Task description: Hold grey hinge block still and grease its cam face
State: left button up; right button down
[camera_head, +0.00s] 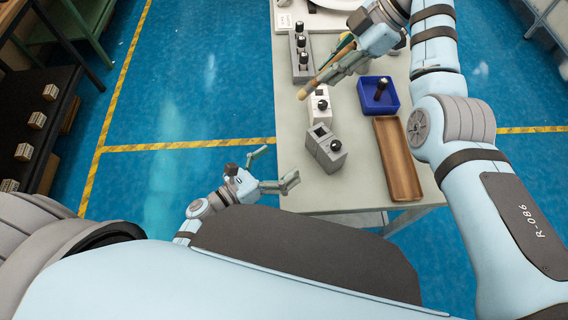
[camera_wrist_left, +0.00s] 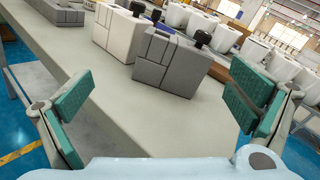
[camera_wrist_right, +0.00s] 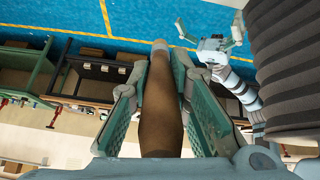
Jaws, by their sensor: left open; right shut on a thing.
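The grey hinge block (camera_head: 326,152) sits on the table near its front left edge, with a black knob on its right side. In the left wrist view the block (camera_wrist_left: 170,68) stands beyond and between my open fingers, apart from them. My left gripper (camera_head: 277,168) is open and empty, beside the table's left edge, in front of the block. My right gripper (camera_head: 340,72) is shut on a brown wooden-handled tool (camera_wrist_right: 160,105), held above the table behind the blocks. The tool's working end is not clear. The block's cam face cannot be made out.
A white block (camera_head: 318,108) with a black knob stands just behind the grey one. A blue tray (camera_head: 392,104) holding a black-topped item and a long wooden tray (camera_head: 408,187) lie to the right. A grey rack (camera_head: 295,70) with black knobs stands further back.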

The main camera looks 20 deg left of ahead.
aim_at(319, 145)
pick_arm(q)
jog(key=m, duration=0.1)
jog(key=d+m, duration=0.1)
jog(key=m, duration=0.1)
jog(key=s+m+h, duration=0.1)
jog(key=shift+d+r+m+g, duration=0.35)
jog(key=shift+d+m+g, duration=0.05)
jog(key=shift+w+d, duration=0.2)
jog(key=shift+w, duration=0.05)
jog(key=x, duration=1.1)
jog(key=shift+c, duration=0.2)
jog(key=c, duration=1)
jog(key=o, duration=0.7)
jog(key=shift+c, duration=1.3)
